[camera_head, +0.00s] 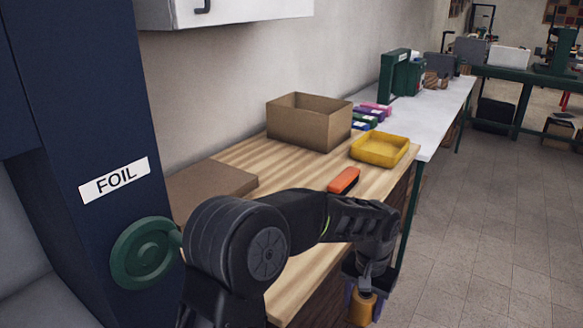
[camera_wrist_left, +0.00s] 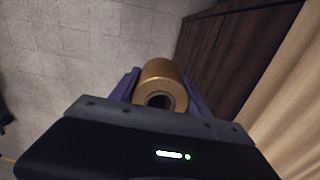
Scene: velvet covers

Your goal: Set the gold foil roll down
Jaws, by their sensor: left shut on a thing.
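The gold foil roll (camera_head: 363,308) is a small gold cylinder with a hollow core. My left gripper (camera_head: 361,295) is shut on it and holds it in the air, beside the front edge of the wooden table (camera_head: 284,290) and over the floor side. In the left wrist view the gold foil roll (camera_wrist_left: 163,82) sits between the two purple fingers, its open end toward the camera. My right gripper is in neither view.
On the table are a cardboard box (camera_head: 300,125), a yellow tray (camera_head: 380,150), an orange-topped object (camera_head: 344,180) and a flat brown board (camera_head: 208,186). A blue cabinet labelled FOIL (camera_head: 85,90) with a green wheel (camera_head: 143,252) stands at left. Bare wood lies mid-table.

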